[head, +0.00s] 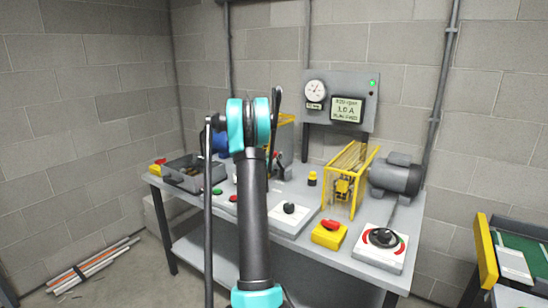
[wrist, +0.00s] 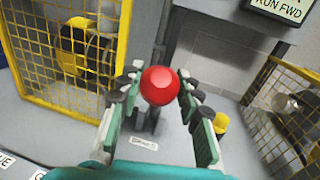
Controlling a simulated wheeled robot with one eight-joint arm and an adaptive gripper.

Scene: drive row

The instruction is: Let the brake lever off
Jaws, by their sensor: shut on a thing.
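The brake lever has a round red knob (wrist: 160,84) on a dark shaft, rising from the grey bench in the wrist view. My gripper (wrist: 158,88) has its green-padded fingers on both sides of the knob and is shut on it. A small label plate (wrist: 144,143) sits at the lever's foot; its text is too small to read. In the head view my arm hides most of the lever and gripper.
A yellow mesh guard (wrist: 72,50) stands close left of my fingers, another (head: 350,180) to the right. A yellow-topped post (wrist: 221,122) is just right of my fingers. The wall panel (head: 340,100) shows a gauge, a lit green lamp and a display. A motor (head: 396,177) and red-topped yellow button box (head: 329,233) stand farther right.

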